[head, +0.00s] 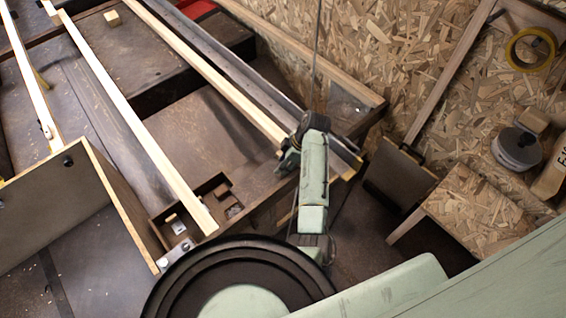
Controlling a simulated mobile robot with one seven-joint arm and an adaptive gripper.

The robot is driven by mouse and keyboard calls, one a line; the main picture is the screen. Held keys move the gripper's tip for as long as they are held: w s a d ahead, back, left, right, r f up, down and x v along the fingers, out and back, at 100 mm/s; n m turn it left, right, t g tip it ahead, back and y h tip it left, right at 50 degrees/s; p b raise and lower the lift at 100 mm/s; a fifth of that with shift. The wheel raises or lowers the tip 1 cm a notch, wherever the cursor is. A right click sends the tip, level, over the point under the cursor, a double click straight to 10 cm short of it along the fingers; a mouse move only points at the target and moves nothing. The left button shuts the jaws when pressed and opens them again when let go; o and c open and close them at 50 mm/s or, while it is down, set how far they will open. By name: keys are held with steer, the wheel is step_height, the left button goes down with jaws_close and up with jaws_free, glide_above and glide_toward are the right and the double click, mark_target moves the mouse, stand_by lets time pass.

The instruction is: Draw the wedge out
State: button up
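My green arm reaches up the middle of the head view. Its end, my gripper (286,163), is small and dark, beside the lower end of a long pale wooden strip (215,80). I cannot tell whether its fingers are open or shut, or whether they touch anything. I cannot pick out the wedge with certainty. A small pale wood block (112,18) lies on the dark surface at the top left.
More pale strips (130,115) run across the dark frame. An upright panel (55,205) stands at the left. A chipboard wall (360,45) closes the back right. A chipboard-topped stand (478,212), a tape roll (530,50) and a grey disc (517,148) are at the right.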

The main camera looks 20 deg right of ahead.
steer(key=shift+c, duration=0.4)
jaws_close()
steer(key=shift+a, duration=0.1)
